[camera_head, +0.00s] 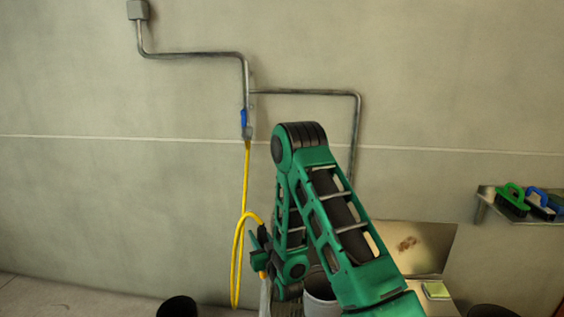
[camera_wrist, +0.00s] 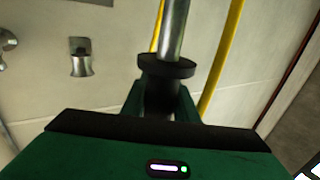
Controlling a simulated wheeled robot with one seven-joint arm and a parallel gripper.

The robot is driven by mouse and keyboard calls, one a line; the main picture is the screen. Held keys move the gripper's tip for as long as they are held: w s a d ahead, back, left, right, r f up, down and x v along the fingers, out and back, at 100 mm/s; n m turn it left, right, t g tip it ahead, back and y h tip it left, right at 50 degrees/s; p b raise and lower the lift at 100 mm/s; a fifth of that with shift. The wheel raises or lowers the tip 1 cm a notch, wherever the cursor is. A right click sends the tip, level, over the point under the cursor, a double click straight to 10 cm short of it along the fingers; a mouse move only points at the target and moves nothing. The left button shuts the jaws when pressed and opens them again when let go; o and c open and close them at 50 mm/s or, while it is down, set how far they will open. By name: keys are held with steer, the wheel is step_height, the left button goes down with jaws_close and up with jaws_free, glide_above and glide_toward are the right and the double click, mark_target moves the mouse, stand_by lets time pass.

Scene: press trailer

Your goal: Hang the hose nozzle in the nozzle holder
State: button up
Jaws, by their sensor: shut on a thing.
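In the wrist view my gripper (camera_wrist: 165,100) is shut on the hose nozzle, around its black body below a wide black collar (camera_wrist: 167,67). The nozzle's metal tube (camera_wrist: 175,28) points up and away from the jaws. A small metal bracket with a flared cup, seemingly the nozzle holder (camera_wrist: 82,62), is on the wall to the left, apart from the nozzle. The yellow hose (camera_wrist: 219,62) runs beside the nozzle on the right. In the head view my gripper (camera_head: 261,240) is low in front of the wall, near the hose loop (camera_head: 237,250); the holder does not show there.
The hose hangs from a blue-handled valve (camera_head: 243,118) on grey wall pipes (camera_head: 300,92). A light bucket (camera_head: 320,295) stands behind my arm and a dark one (camera_head: 178,306) at the bottom. A shelf (camera_head: 485,205) with brushes is at right. The left wall is clear.

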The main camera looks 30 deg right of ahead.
steer(key=w+d+r, duration=0.3)
steer(key=d+r, duration=0.4)
steer(key=r, duration=0.5)
steer(key=w+d+r, duration=0.4)
steer(key=d+r, duration=0.3)
steer(key=r, duration=0.6)
steer(key=w+d+f, duration=0.2)
steer(key=w+d, duration=0.3)
steer(key=w, duration=0.3)
steer(key=shift+d+f, duration=0.2)
steer(key=shift+f, duration=0.15)
steer(key=shift+s, duration=0.2)
stand_by(0.4)
steer(key=shift+f, duration=0.1)
stand_by(0.4)
steer(key=shift+f, duration=2.9)
stand_by(0.4)
